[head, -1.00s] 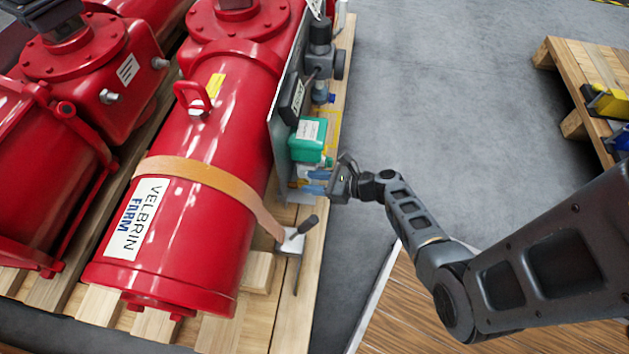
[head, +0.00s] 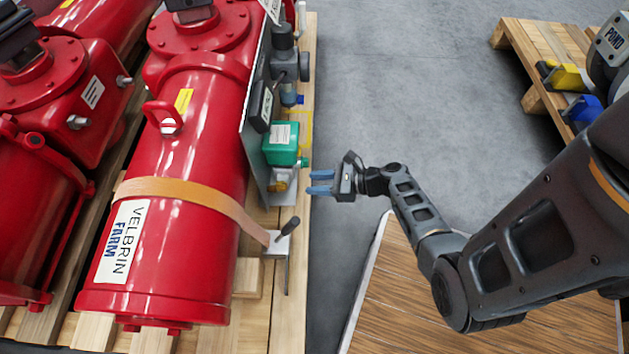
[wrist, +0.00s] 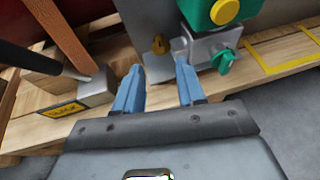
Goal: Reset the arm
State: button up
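My gripper (head: 320,183) is in the middle of the head view, its blue fingers pointing left towards the red valve actuator (head: 175,215). The fingers are parted with nothing between them, and they also show in the wrist view (wrist: 160,88). In the head view they are close to the fittings panel at the pallet's right edge, with a small gap. Beyond the fingers in the wrist view are a brass fitting (wrist: 160,44) and a grey valve body with a green handle (wrist: 226,60). A green box (head: 281,144) sits above that valve on the panel.
An orange strap with a ratchet (head: 283,237) crosses the red cylinder. The wooden pallet (head: 290,315) carries the actuator. Grey floor (head: 400,80) lies open to the right. Another pallet (head: 527,50) stands at the far right, and a wooden platform (head: 385,315) is below my arm.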

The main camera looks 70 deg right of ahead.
dwell(0.3)
jog(key=s+a+f+n+g+h, duration=0.1)
jog(key=s+a+f+n+g, duration=0.1)
jog(key=s+a+n+g, duration=0.5)
jog(key=s+a+r+n+t+h, duration=0.25)
jog(key=s+a+r+n, duration=0.4)
jog(key=r+n, duration=0.45)
jog(key=a+r+n+t+p, duration=0.2)
jog(key=r+n+p, duration=0.3)
jog(key=r, duration=1.2)
jog(key=s+a+r+n+t+p, duration=0.1)
jog(key=r+n+p, duration=0.4)
jog(key=r+p, duration=0.7)
jog(key=s+a+r+n+t+y+p, duration=0.1)
jog(key=a+r+n+t+p, duration=0.2)
jog(key=r, duration=1.9)
jog(key=a+n+p, duration=0.1)
jog(key=n+p, duration=0.2)
jog(key=p, duration=0.2)
jog(key=shift+r+p, duration=0.3)
jog(key=shift+r, duration=0.1)
